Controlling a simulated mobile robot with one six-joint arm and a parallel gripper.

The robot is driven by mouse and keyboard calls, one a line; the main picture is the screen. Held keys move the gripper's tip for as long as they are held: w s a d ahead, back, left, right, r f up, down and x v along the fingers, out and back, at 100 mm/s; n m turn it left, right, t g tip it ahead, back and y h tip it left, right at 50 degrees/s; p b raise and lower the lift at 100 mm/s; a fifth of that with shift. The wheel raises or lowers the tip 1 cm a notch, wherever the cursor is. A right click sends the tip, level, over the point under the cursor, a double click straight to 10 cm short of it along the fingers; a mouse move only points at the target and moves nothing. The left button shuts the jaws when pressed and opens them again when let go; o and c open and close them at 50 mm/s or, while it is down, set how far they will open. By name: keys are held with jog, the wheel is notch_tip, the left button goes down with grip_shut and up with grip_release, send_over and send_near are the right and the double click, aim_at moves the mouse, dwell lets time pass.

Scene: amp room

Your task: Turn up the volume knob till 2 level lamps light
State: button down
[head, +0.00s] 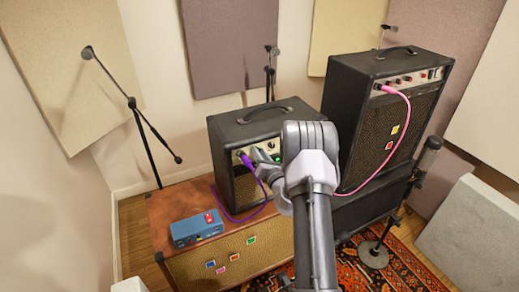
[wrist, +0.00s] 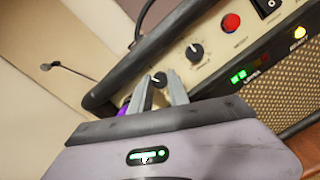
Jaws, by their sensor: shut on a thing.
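The small black amp (head: 232,130) stands on the wooden-topped cabinet, its cream control panel (wrist: 213,38) facing me. In the wrist view my gripper (wrist: 160,88) has its two fingers on either side of a small dark knob (wrist: 158,79) and is shut on it. The knob's label is hidden. A second black knob (wrist: 195,51) stands apart to the right. Two level lamps (wrist: 246,74) glow green on the panel. In the head view my gripper (head: 262,156) is at the amp's panel, and my arm covers the amp's right part.
A purple cable (head: 247,165) is plugged in just left of my gripper. A red button (wrist: 231,22) and a lit yellow lamp (wrist: 300,32) are on the panel. A taller amp (head: 350,100) with a pink cable stands right; a blue box (head: 195,229) sits front left.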

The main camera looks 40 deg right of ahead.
jog(key=shift+m+h+p, duration=0.4)
jog(key=shift+m+p, duration=0.75)
jog(key=shift+m, duration=0.55)
jog(key=c, duration=1.3)
grip_release()
jog(key=shift+o, duration=0.2)
